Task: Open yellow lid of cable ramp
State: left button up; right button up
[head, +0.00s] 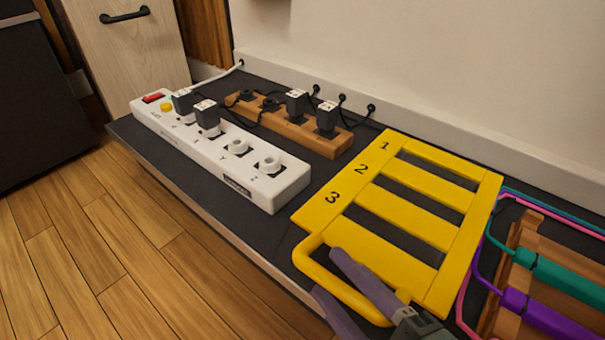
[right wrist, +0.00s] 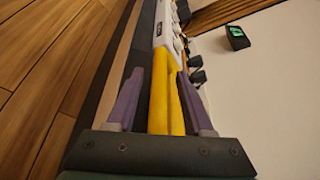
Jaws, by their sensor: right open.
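The yellow lid (head: 410,209) is a slotted panel marked 1, 2 and 3. It appears to lie flat on the dark platform, with a loop handle (head: 325,283) on its near left edge. My right gripper (head: 324,270) is at this handle, its purple fingers open on either side of the bar. In the right wrist view the yellow handle (right wrist: 160,100) runs between the two fingers of my right gripper (right wrist: 160,73). I cannot tell whether either finger touches it. What lies under the lid is mostly hidden. My left gripper is out of view.
A white power strip (head: 220,155) and a wooden socket block (head: 300,132) with black plugs stand left of the lid. Teal (head: 560,277) and purple (head: 540,315) connectors lie by a wooden rack at right. A wall is behind; the wooden floor (head: 130,250) is clear.

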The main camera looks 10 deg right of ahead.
jog(key=shift+c, duration=0.2)
jog(key=shift+w, duration=0.1)
grip_shut()
dwell(1.3)
